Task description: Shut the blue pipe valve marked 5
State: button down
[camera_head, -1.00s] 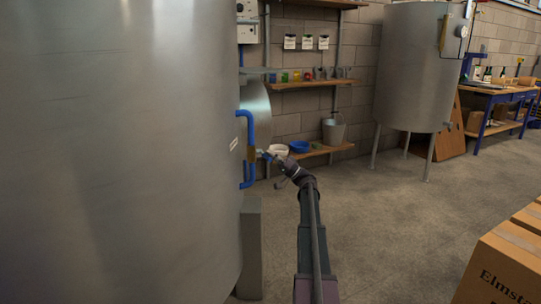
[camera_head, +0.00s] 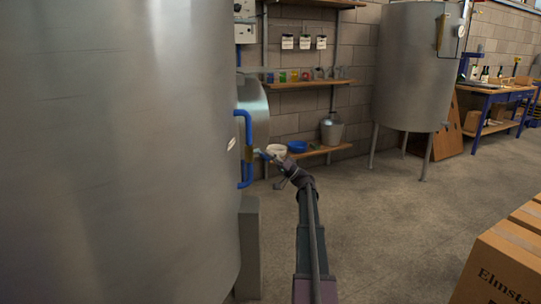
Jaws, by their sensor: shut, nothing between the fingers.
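A blue pipe (camera_head: 248,128) runs down the right side of the large steel tank, with a small brass-coloured valve body (camera_head: 248,154) in its lower part. A small white tag (camera_head: 232,143) sits left of the valve; its marking is too small to read. My gripper (camera_head: 263,154) is shut and empty, with its tips just right of the valve. I cannot tell whether they touch it. The valve's handle is too small, and partly hidden by the fingertips, to tell its position.
The large steel tank (camera_head: 120,150) fills the left. A grey post (camera_head: 249,248) stands below the pipe. Shelves (camera_head: 310,84) with jars and a bucket (camera_head: 331,132) are behind. Cardboard boxes (camera_head: 500,268) stand at the lower right. The floor between is clear.

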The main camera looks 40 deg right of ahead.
jog(key=shift+r+p, duration=1.95)
jog(key=shift+r, duration=0.1)
jog(key=s+d+f+b, duration=0.1)
jog(key=d+f+b, duration=0.6)
jog(key=f+b, duration=0.1)
jog(key=shift+s, duration=0.35)
jog(key=shift+s, duration=0.15)
